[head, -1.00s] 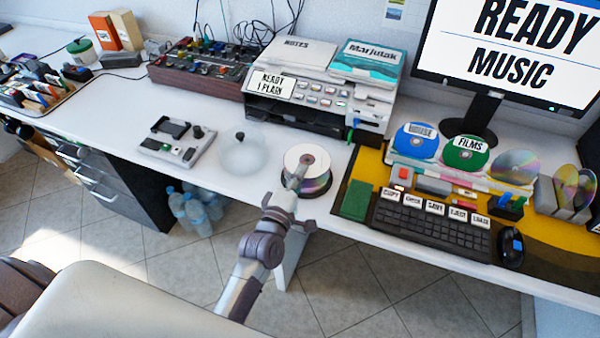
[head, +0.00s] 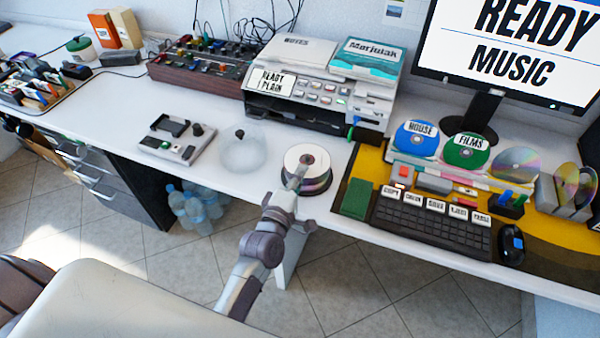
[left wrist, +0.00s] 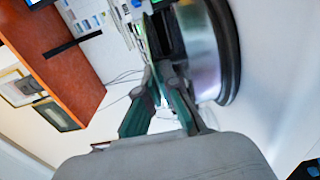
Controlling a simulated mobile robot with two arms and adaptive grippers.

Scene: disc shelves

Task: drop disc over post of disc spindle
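The disc spindle (head: 318,184) stands near the front edge of the white desk. It carries a stack of silvery discs (head: 312,158) with a pale label area around the middle. In the left wrist view the stack's shiny side and dark base (left wrist: 228,50) fill the upper right. My left gripper (head: 299,174) reaches in from the front, its tips at the near side of the stack, overlapping it in view. In the left wrist view its fingers (left wrist: 158,80) lie close together beside the stack. I cannot tell whether a disc is between them. The post is not clear. My right gripper is out of view.
A clear dome cover (head: 242,152) stands left of the spindle, with a grey device (head: 176,139) further left. A printer-like unit (head: 315,105) is behind. To the right are a green block (head: 357,199), a keyboard (head: 430,222) and upright discs marked HOUSE (head: 417,139) and FILMS (head: 465,152).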

